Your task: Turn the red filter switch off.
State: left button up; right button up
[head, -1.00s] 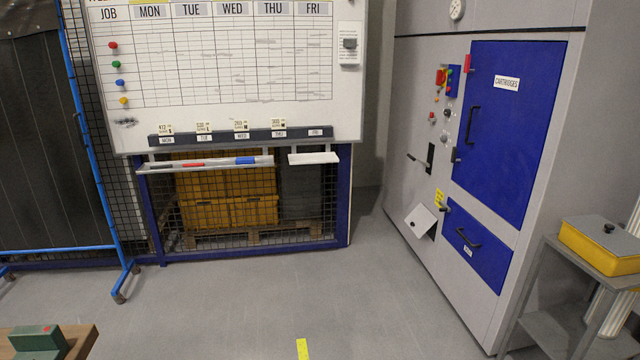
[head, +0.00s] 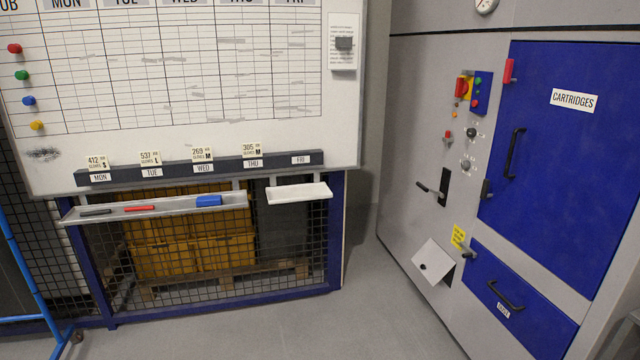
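The grey cabinet (head: 408,150) at the right carries several controls on its left face. A red rotary switch (head: 462,87) on a yellow plate sits beside a blue panel (head: 482,92) with small coloured buttons. I take it for the filter switch, but no label naming it is readable. Its handle position is too small to tell. Below are a small red knob (head: 448,135), dark round knobs and a black lever (head: 430,190) in a dark slot. A red piece (head: 509,71) is at the upper edge of the blue door. Neither of my grippers is in view.
The blue CARTRIDGES door (head: 560,150) and a blue drawer (head: 515,305) are closed. A tilted grey flap (head: 433,262) juts out low on the cabinet. A whiteboard (head: 180,90) with trays stands left over a mesh cage. The grey floor (head: 300,330) in front is clear.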

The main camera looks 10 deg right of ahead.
aim_at(462, 87)
jog(key=i+j+z, duration=0.1)
jog(key=i+z, duration=0.35)
jog(key=i+j+z, duration=0.25)
jog(key=i+z, duration=0.15)
jog(key=i+j+z, duration=0.45)
jog(key=l, duration=0.05)
